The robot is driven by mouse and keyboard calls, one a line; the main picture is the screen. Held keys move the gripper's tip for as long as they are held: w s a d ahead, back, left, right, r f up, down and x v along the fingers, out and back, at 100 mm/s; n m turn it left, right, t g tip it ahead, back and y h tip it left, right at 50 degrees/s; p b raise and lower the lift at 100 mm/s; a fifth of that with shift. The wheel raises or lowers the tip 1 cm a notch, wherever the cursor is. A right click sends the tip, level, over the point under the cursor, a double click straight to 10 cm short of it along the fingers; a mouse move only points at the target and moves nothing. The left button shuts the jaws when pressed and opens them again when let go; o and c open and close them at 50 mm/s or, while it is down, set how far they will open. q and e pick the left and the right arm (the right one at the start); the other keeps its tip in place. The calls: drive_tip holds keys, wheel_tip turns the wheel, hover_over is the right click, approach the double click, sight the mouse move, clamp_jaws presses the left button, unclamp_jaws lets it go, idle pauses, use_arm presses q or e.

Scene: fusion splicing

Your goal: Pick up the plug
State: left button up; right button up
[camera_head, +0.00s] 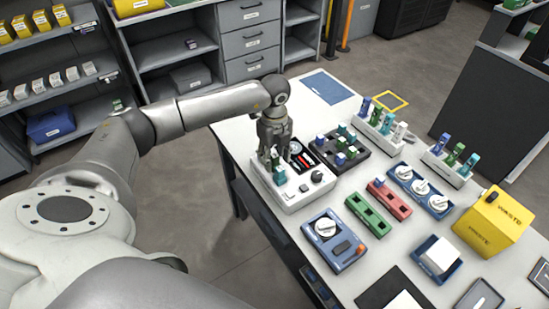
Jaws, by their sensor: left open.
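My left gripper (270,156) points down over the left part of a white device (292,202) at the table's left edge. Its fingers are close around or just above small green and teal pieces (279,176) on that device. I cannot tell whether the fingers touch them. Several upright plug-like pieces in blue, green, teal and white stand in a white rack (378,128). Another white rack (446,167) holds green, blue and teal ones. A black tray (343,152) also holds small coloured pieces. Which piece is the plug is unclear. My right gripper is not visible.
On the white table stand a blue unit with a white knob (337,240), green (367,215) and red (388,199) blocks, a blue holder with white reels (419,188) and a yellow waste box (490,222). Shelves and grey drawers (249,39) stand behind.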

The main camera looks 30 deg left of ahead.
use_arm(q)
drive_tip(key=shift+c, duration=0.2)
drive_tip(key=c, duration=0.9)
drive_tip(key=shift+r, duration=0.1)
drive_tip(key=shift+r+b, duration=0.45)
drive_tip(key=shift+r, duration=0.05)
drive_tip(key=s+d+r, duration=0.1)
drive_tip(key=r, duration=0.1)
drive_tip(key=s+d+r+b, duration=0.1)
drive_tip(key=r, duration=0.1)
drive_tip(key=s+r+b, duration=0.1)
drive_tip(key=r, duration=0.2)
drive_tip(key=shift+s+d, duration=0.15)
drive_tip(key=shift+d, duration=0.25)
drive_tip(key=s+d+r+b, duration=0.1)
drive_tip(key=s+d+r, duration=0.3)
drive_tip(key=s+d, duration=0.2)
drive_tip(key=shift+s+r+b, duration=0.4)
drive_tip(key=shift+s, duration=0.45)
